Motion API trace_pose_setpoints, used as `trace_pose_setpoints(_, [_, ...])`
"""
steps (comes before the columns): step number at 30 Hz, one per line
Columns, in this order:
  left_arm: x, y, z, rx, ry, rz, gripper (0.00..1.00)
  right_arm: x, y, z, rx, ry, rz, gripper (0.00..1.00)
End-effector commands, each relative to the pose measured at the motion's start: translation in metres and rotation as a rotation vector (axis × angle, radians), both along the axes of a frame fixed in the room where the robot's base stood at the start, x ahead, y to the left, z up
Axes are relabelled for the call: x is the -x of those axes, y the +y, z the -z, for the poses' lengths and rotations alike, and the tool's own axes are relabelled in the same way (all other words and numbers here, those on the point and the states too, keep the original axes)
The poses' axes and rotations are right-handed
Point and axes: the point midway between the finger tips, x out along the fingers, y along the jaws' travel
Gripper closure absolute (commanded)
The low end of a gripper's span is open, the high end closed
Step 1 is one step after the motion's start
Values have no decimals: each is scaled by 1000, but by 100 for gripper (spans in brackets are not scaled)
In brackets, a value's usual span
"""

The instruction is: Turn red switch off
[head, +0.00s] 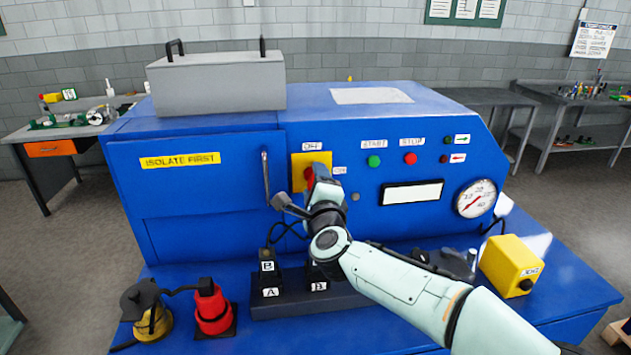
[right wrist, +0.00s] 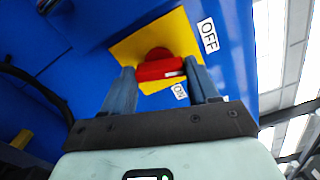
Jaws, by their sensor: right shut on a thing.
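The red switch (head: 309,177) sits on a yellow plate (head: 298,163) on the blue machine's front. An OFF label is above the plate, and an ON label is to its right. My right gripper (head: 315,180) is at the switch and partly covers it. In the right wrist view the red switch (right wrist: 158,66) lies between the two fingertips of my right gripper (right wrist: 160,70), which is shut on it. The OFF label (right wrist: 208,37) and ON label (right wrist: 179,92) show there too. Which label the handle points to is hard to tell. My left gripper is not in view.
A lever (head: 265,178) stands just left of the switch. Green START (head: 374,161) and red STOP (head: 410,158) buttons are to the right. Black connectors (head: 268,285), a red plug (head: 212,308) and a yellow JOG box (head: 511,266) stand on the ledge below.

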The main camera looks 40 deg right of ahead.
Motion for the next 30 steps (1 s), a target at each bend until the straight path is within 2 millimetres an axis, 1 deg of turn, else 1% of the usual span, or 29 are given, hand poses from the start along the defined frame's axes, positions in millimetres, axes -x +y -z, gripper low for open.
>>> trace_pose_setpoints(6, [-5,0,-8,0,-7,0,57,0,0,-1,140,77,0,71])
trace_pose_setpoints(13, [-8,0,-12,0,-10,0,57,0,0,-1,235,130,1,71])
trace_pose_setpoints(21, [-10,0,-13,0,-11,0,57,0,0,0,282,155,0,71])
trace_pose_setpoints(30, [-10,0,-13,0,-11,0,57,0,0,0,289,158,0,71])
